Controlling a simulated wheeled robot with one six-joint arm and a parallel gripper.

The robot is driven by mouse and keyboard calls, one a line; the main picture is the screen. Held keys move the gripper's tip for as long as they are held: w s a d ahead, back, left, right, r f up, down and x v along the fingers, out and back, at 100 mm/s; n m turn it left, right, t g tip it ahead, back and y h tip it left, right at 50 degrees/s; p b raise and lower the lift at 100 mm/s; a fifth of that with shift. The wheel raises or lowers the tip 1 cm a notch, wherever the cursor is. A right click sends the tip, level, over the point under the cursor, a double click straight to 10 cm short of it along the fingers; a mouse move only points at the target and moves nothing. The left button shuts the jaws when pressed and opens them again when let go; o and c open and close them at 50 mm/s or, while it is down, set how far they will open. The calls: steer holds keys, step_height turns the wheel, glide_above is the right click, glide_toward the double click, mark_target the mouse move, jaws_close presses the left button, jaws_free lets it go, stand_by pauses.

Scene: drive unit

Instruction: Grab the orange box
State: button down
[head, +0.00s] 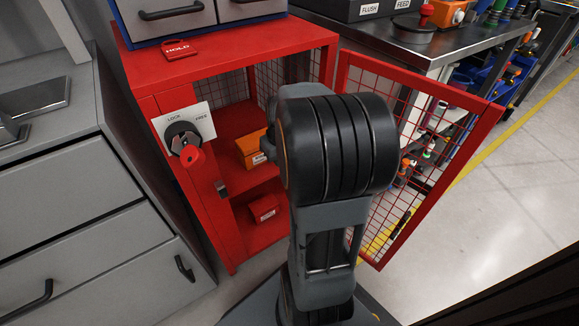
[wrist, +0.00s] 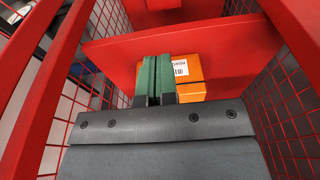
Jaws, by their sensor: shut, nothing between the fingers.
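The orange box (head: 248,150) sits on a shelf inside the red mesh cabinet, partly hidden by my arm in the head view. In the wrist view the orange box (wrist: 191,91) shows a white label with a barcode. My gripper (wrist: 155,68) has its green fingers together, with nothing seen between them. They point into the cabinet and cover the left part of the box in that view. Whether they touch the box cannot be told. In the head view the fingers are hidden behind my arm.
The red cabinet's mesh door (head: 420,140) stands open at the right. A lock dial (head: 185,140) is on the left front post. A red box (head: 263,208) lies on the lower shelf. Red rails and mesh flank my gripper. Grey drawers (head: 85,200) stand left; floor is clear at right.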

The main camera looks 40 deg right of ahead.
mark_target(258, 133)
steer(key=s+p, duration=0.1)
steer(key=s, duration=0.4)
steer(key=w+d+b, duration=0.1)
steer(key=w, duration=0.5)
steer(key=w+d+b, duration=0.1)
steer(key=w+b, duration=0.1)
steer(key=w, duration=0.4)
steer(key=w+d+b, duration=0.1)
steer(key=w, duration=0.6)
steer(key=shift+r, duration=0.1)
steer(key=shift+a+f+b, duration=0.1)
steer(key=shift+f+b, duration=0.4)
steer(key=shift+b, duration=0.35)
